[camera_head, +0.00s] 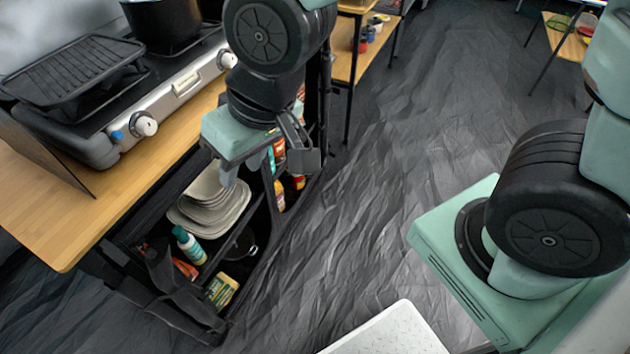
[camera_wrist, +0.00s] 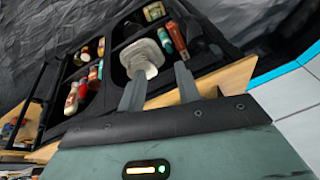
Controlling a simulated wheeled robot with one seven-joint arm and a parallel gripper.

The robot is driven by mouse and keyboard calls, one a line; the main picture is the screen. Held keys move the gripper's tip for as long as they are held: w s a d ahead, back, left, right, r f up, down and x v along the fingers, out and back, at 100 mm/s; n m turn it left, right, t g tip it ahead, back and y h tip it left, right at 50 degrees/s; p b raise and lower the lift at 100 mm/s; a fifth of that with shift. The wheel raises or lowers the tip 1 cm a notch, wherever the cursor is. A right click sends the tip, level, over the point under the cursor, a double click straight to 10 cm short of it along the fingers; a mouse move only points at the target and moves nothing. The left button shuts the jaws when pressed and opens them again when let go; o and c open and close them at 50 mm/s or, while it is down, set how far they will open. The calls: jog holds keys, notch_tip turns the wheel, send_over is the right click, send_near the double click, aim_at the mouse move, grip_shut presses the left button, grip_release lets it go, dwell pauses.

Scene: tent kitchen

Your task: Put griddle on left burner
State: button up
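The black ridged griddle (camera_head: 72,72) lies over the left side of the camp stove (camera_head: 115,125) in the head view, covering the left burner. A dark pot (camera_head: 165,22) stands on the stove's right side. My gripper (camera_head: 265,165) hangs in front of the counter, to the right of and apart from the griddle. In the wrist view my gripper (camera_wrist: 160,72) has its two fingers spread with nothing between them. The griddle does not show in the wrist view. The burner under the griddle is hidden.
The wooden counter (camera_head: 70,225) carries the stove, with a dark side panel (camera_head: 45,150) at its left. Shelves below hold stacked plates (camera_head: 210,205), a bottle (camera_head: 188,245) and several packages. Grey floor (camera_head: 400,130) lies open to the right.

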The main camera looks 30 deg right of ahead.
jog(key=s+d+n+g+h, duration=0.2)
jog(key=s+d, duration=0.4)
jog(key=s, duration=0.3)
jog(key=shift+r+n+g+h, duration=0.3)
jog(key=shift+r+n+g, duration=0.15)
jog(key=shift+n, duration=0.15)
notch_tip(320, 180, up, 5)
jog(key=p, duration=0.4)
jog(key=shift+f+p, duration=0.1)
jog(key=shift+p, duration=0.3)
